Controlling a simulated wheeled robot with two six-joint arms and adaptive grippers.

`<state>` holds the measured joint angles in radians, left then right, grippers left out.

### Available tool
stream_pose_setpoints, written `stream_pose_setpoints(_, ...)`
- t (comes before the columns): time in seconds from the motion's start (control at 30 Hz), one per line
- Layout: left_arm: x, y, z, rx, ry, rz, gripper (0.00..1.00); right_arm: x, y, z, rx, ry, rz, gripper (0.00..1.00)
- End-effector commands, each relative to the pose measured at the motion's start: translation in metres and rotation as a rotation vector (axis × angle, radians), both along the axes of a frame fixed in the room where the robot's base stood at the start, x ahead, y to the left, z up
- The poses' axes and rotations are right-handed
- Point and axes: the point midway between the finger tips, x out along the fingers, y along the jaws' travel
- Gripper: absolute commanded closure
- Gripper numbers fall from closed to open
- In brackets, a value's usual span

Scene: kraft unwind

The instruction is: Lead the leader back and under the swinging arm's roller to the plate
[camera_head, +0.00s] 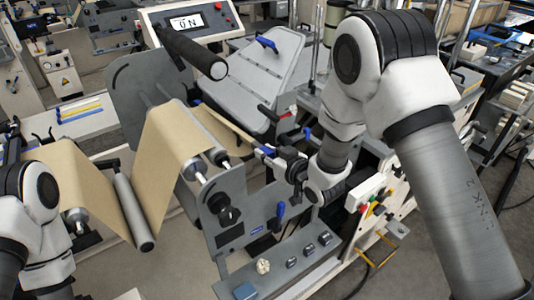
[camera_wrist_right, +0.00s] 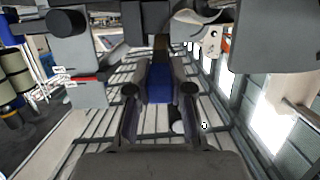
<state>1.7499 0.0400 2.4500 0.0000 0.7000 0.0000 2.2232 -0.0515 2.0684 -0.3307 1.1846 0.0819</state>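The brown kraft web (camera_head: 165,145) runs down around a grey roller (camera_head: 133,212) and up over a pair of rollers at the grey side plate (camera_head: 225,190). A narrow tan leader strip (camera_head: 228,122) runs from there to the right, with a blue end piece at my right gripper (camera_head: 283,160). In the right wrist view, the blue piece (camera_wrist_right: 158,84) sits between the two fingers of the right gripper (camera_wrist_right: 159,92), which look closed on it. A tan strip leads away behind it. My left arm shows at the left edge; its gripper is out of view.
A black roller (camera_head: 195,55) sticks out above the web. A sloped grey plate (camera_head: 265,75) with blue and red-tipped handles stands behind. A control panel (camera_head: 188,22) stands at the back. A button box (camera_head: 370,198) and the machine's front ledge lie near my right arm.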

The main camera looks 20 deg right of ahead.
Motion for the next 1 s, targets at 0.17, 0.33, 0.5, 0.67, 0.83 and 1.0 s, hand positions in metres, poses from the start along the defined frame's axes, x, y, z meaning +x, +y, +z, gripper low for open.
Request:
stream_pose_setpoints(0.17,0.0,0.0,0.004,0.0,0.0,0.0,0.56,0.0,0.0,0.005,0.0,-0.001,0.0,1.0)
stream_pose_setpoints(0.33,0.0,0.0,0.02,0.0,0.0,0.0,0.56,0.002,0.001,0.029,0.0,-0.002,0.0,1.0)
stream_pose_setpoints(0.5,0.0,0.0,0.035,0.0,0.0,0.0,0.56,0.004,0.001,0.05,0.001,-0.002,0.0,1.0)
stream_pose_setpoints(0.67,0.0,0.0,0.049,0.0,0.0,0.0,0.56,0.006,0.002,0.071,-0.001,-0.001,0.0,1.0)
stream_pose_setpoints(0.83,0.0,0.0,0.053,0.0,0.0,0.0,0.56,0.007,0.002,0.079,0.0,0.0,0.0,1.0)
stream_pose_setpoints(1.0,0.0,0.0,0.052,0.0,0.0,0.0,0.56,0.007,0.002,0.078,0.0,0.0,0.0,1.0)
